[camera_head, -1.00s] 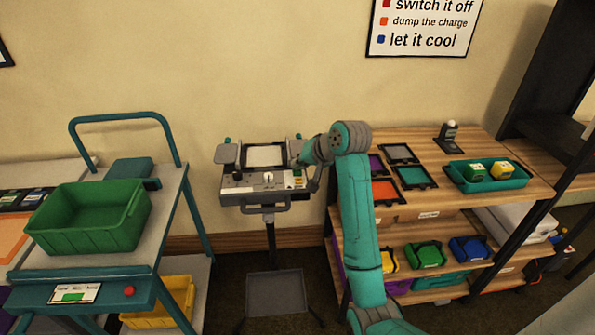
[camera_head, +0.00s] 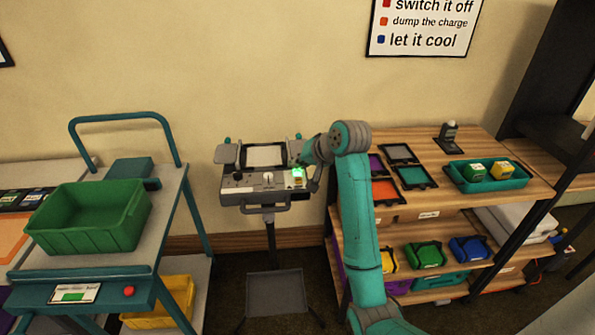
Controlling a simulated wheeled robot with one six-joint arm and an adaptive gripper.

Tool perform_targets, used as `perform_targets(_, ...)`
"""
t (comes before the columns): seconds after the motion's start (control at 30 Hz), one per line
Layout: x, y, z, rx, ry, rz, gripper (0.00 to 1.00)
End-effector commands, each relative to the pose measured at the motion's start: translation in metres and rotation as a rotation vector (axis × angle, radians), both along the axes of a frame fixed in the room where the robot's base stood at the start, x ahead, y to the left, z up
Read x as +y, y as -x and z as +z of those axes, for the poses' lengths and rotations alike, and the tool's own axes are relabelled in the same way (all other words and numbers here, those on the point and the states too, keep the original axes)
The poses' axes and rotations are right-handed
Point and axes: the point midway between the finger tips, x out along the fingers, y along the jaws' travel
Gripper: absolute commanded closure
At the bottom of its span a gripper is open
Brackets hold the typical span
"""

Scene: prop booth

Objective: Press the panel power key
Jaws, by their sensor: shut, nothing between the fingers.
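The panel (camera_head: 240,190) is a grey control unit on a stand in front of the wall, with a white knob and several small controls on its face. At its right end a small key or lamp (camera_head: 298,173) glows bright green. My teal arm reaches in from below right. My gripper (camera_head: 305,176) is at the panel's right end, beside the green glow. It is shut and empty; its fingertips are small and partly hidden by the wrist, so I cannot tell whether they touch the panel.
A cart with a green bin (camera_head: 95,220) stands at left, with a red button (camera_head: 129,291) on its front. A wooden shelf (camera_head: 440,160) with trays and coloured cases stands right of the panel. A sign (camera_head: 425,28) hangs on the wall.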

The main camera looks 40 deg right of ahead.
Motion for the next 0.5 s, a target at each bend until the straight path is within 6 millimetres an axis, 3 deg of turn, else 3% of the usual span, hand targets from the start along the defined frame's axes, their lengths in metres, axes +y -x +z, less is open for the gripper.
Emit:
perform_targets(0.27,0.0,0.0,0.002,0.0,0.0,0.0,1.0)
perform_targets(0.5,0.0,0.0,0.022,-0.001,0.001,0.0,1.0)
